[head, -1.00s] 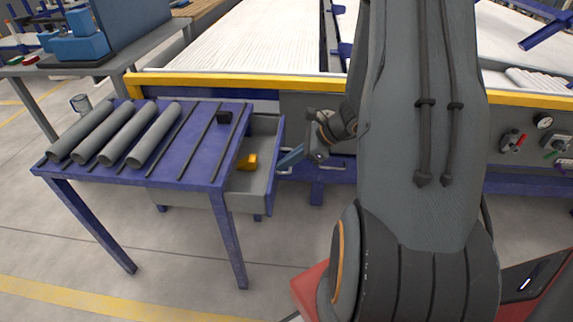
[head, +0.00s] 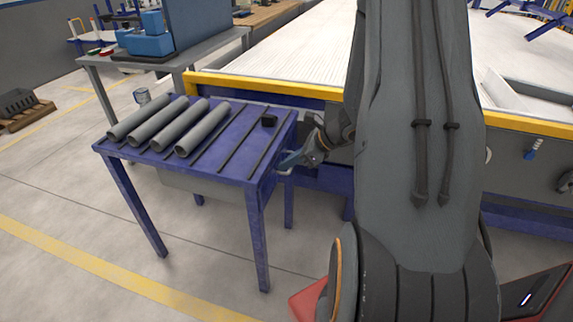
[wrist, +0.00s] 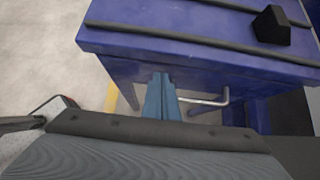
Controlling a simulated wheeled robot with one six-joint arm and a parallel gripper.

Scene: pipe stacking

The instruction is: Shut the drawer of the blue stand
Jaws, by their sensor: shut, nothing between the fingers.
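The blue stand (head: 229,150) is left of my arm in the head view, with several grey pipes lying on its left part. Its drawer sits under the top. The grey drawer side (head: 205,187) shows below the frame, and no open inside shows. The drawer handle (head: 284,172) is at the stand's right end; it also shows in the wrist view (wrist: 210,101). My gripper (head: 288,162) is shut and empty at that end, close to the handle. In the wrist view its blue fingers (wrist: 161,98) are together beside the handle; contact is unclear.
A small black block (head: 269,120) is on the stand's top. A large table with a yellow edge (head: 262,86) runs behind the stand and my arm. A grey bench (head: 165,58) with blue equipment is at the back left. The floor in front is clear.

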